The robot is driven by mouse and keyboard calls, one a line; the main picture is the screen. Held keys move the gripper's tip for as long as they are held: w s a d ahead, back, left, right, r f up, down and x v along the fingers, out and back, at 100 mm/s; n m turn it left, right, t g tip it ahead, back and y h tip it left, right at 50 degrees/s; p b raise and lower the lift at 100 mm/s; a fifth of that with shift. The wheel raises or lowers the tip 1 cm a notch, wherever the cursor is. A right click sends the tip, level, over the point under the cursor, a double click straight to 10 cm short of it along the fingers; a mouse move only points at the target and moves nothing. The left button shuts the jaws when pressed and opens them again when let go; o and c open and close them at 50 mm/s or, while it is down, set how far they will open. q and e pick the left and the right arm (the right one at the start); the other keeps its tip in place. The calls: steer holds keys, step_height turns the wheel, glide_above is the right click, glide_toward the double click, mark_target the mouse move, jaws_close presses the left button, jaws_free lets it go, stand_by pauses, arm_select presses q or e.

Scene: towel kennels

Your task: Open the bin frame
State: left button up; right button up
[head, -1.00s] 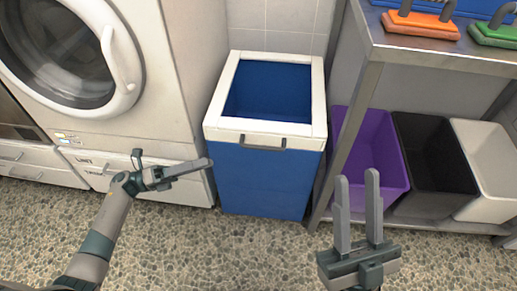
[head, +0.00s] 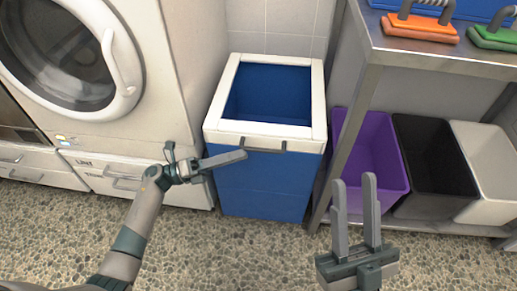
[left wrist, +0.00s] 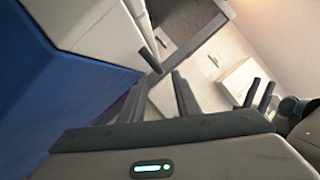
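The blue bin (head: 262,188) stands on the floor with a white bin frame (head: 222,112) lying flat around its open top. A dark grey handle (head: 264,146) sits on the frame's front face. My left gripper (head: 244,155) is in front of the bin, its fingertip close to the handle's left end; whether they touch is unclear. In the left wrist view, the frame (left wrist: 100,28) and handle (left wrist: 151,60) show just beyond two spread, empty fingers, with the bin's blue side (left wrist: 45,75) at left. My right gripper (head: 355,182) is open and empty, right of the bin.
A white washing machine (head: 160,75) stands left of the bin. A metal table (head: 440,58) is at right, with orange (head: 420,28) and green (head: 495,36) handled tools on it. Purple (head: 375,150), black (head: 435,155) and white (head: 487,150) bins sit beneath. Speckled floor lies in front.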

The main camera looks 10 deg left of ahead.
mark_target(259, 150)
arm_select(q)
steer(key=x, duration=0.7)
jaws_close()
